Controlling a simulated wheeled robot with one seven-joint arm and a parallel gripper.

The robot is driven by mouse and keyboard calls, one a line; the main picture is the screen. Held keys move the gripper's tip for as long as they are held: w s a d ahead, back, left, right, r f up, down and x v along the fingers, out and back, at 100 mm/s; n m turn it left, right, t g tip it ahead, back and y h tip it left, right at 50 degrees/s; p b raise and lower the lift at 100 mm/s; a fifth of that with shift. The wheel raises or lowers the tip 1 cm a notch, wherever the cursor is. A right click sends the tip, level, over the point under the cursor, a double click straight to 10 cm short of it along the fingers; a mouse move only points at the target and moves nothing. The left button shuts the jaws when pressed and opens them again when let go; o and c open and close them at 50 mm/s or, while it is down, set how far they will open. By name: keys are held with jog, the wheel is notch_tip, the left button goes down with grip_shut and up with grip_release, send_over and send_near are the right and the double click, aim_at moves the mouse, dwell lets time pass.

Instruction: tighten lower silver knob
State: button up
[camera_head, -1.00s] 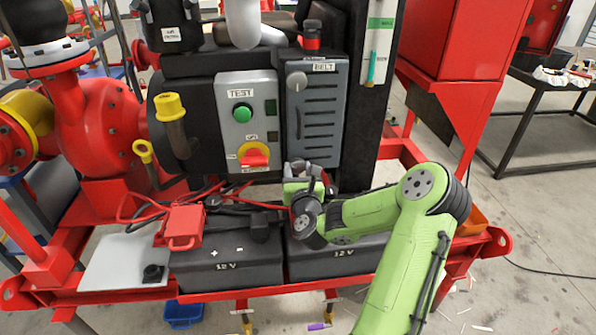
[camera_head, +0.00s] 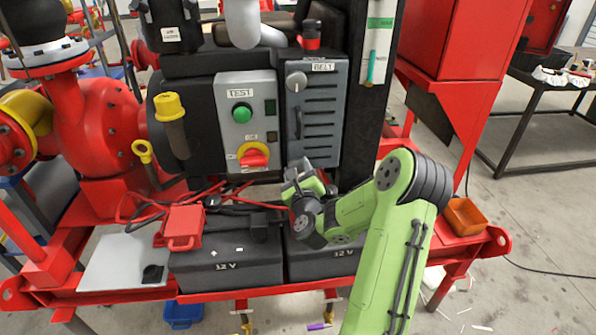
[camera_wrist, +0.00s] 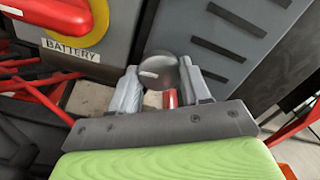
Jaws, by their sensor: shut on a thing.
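The lower silver knob (camera_wrist: 158,71) is a round grey knob at the bottom of the grey vented belt cover (camera_head: 317,110). In the wrist view it sits between the two fingers of my gripper (camera_wrist: 163,83), which is shut on it. In the head view my gripper (camera_head: 299,170) is at the cover's lower edge, and its fingers and hand hide the knob. A second silver knob (camera_head: 296,81) shows at the cover's upper left, under the BELT label, clear of my gripper.
Left of the cover is a grey panel with a green TEST button (camera_head: 242,113) and a red-and-yellow battery switch (camera_head: 254,155). Two black 12 V batteries (camera_head: 226,265) and red cables lie below. An orange bin (camera_head: 466,216) sits at the right.

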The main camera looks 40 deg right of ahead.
dwell(0.4)
jog(key=o, duration=1.1)
jog(key=shift+c, duration=0.2)
jog(key=shift+f, duration=0.1)
